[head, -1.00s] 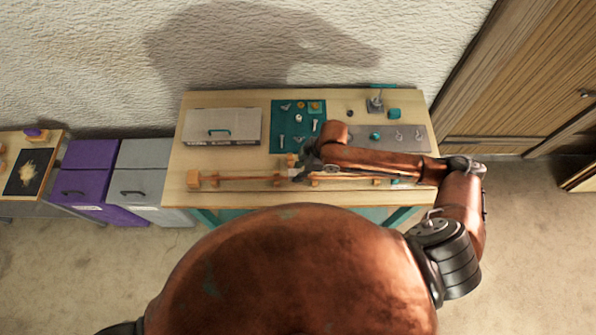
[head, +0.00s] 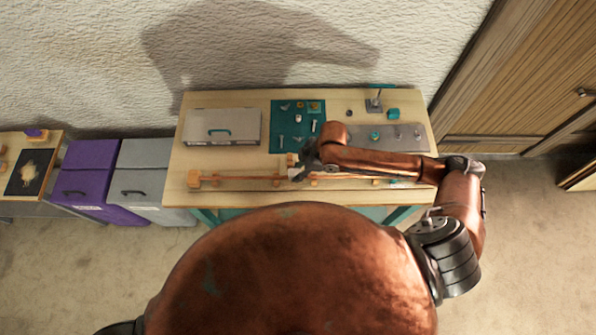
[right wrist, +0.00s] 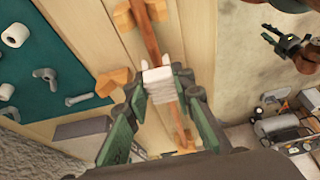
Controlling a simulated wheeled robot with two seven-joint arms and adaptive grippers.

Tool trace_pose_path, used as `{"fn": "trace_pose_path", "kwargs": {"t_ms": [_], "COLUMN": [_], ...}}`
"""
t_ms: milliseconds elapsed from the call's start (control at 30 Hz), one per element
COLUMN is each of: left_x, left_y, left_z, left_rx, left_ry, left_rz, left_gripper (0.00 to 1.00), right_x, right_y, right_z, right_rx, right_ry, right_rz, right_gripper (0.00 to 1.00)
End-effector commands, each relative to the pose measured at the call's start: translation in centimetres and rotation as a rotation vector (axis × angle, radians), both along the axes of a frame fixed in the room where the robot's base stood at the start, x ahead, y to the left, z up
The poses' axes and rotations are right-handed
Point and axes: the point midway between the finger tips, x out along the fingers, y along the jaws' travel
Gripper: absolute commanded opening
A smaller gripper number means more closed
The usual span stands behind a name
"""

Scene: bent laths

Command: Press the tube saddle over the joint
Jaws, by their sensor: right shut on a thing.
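The tube saddle (right wrist: 158,84) is a small white ribbed piece. In the right wrist view it sits between the fingers of my right gripper (right wrist: 160,92), which is shut on it. It overlaps the thin brown lath (right wrist: 148,38), which runs out on both sides of it. I cannot tell whether it touches the lath, and it hides any joint beneath. In the head view my right gripper (head: 298,172) is low over the lath line (head: 235,179) near the table's front. My left gripper (right wrist: 285,45) shows small at the upper right of the right wrist view, away from the table; its opening is unclear.
Wooden blocks (head: 193,179) stand along the lath line. A teal mat (head: 283,120) with several small parts, a grey case (head: 222,112) and a grey strip (head: 410,132) with small items lie behind it. The wooden table (head: 180,158) is bare at the left.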

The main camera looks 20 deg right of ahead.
Motion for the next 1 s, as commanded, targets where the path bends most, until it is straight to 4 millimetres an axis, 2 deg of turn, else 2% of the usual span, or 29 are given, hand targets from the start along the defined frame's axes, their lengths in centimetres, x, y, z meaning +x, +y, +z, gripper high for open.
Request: {"fn": "trace_pose_path", "kwargs": {"t_ms": [1000], "left_x": [0.0], "left_y": [0.0], "left_z": [-0.1], "left_rx": [0.000], "left_ry": [0.000], "left_rz": [0.000], "left_gripper": [0.30], "right_x": [0.0], "right_y": [0.0], "right_z": [-1.5], "right_rx": [0.000], "right_ry": [0.000], "right_rz": [0.000], "right_gripper": [0.06]}}
